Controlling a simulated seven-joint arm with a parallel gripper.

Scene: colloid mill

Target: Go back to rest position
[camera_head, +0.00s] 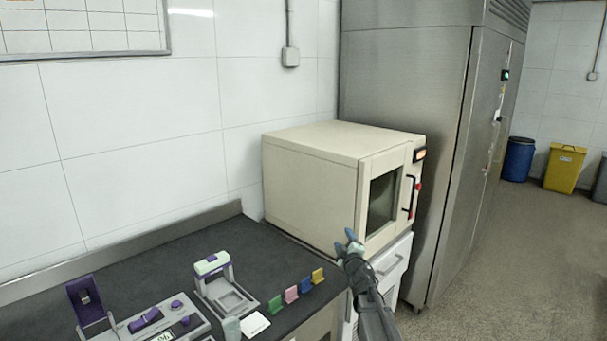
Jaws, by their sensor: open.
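My gripper (348,244) is in the lower middle of the head view, at the end of my arm, which reaches in from the bottom right. Its jaws are open and nothing shows between them. It is in front of the beige oven-like cabinet (312,190), beside the right end of the dark counter (150,262). I cannot tell whether it touches the cabinet.
A purple-and-grey device (150,318) and a white-and-purple press (222,285) stand on the counter. Several coloured clips, such as a green one (275,304), stand near its front edge. A steel cabinet (400,130) rises behind. Open floor (510,260) lies to the right.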

